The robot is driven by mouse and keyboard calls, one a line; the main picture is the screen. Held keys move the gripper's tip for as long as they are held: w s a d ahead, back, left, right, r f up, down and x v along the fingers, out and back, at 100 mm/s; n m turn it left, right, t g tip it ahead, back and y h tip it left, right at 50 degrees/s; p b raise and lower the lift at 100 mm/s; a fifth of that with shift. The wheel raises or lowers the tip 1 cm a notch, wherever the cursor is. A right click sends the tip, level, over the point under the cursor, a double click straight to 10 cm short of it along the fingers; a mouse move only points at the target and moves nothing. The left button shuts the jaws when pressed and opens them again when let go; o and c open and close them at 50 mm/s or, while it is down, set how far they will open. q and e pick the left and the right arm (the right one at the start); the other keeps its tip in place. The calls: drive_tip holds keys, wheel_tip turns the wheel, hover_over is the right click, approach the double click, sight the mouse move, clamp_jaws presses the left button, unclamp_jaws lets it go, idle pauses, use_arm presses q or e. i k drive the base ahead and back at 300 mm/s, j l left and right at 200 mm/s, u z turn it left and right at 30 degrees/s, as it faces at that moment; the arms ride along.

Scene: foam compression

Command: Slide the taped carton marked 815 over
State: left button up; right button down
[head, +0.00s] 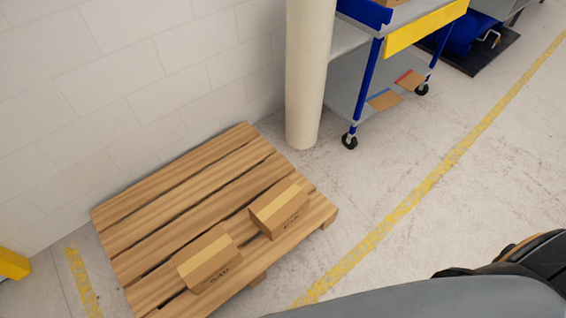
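Two taped brown cartons lie on a wooden pallet (170,205) in the head view. One carton (207,257) is near the pallet's front left edge. The other carton (279,208) is to its right and a little farther back, with a gap between them. Each has a paler tape strip along its top and dark print on its front side. The print is too small to read surely, so I cannot tell which carton is marked 815. Neither of my grippers can be made out in this view.
A cream column (308,75) stands behind the pallet, beside the white block wall (140,80). A blue and grey wheeled cart (365,95) with flat cardboard pieces stands at the back right. A yellow floor line (405,205) crosses open concrete to the right.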

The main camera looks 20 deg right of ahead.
sight(282, 205)
drive_tip(key=z, duration=0.45)
drive_tip(key=i+l, duration=0.25)
drive_tip(key=i+l+u, duration=0.35)
drive_tip(key=l, duration=0.3)
drive_tip(key=i+l+u, duration=0.15)
drive_tip(key=l, duration=0.2)
drive_tip(key=i+l+u, duration=0.2)
drive_tip(key=l, duration=0.2)
drive_tip(key=u, duration=0.45)
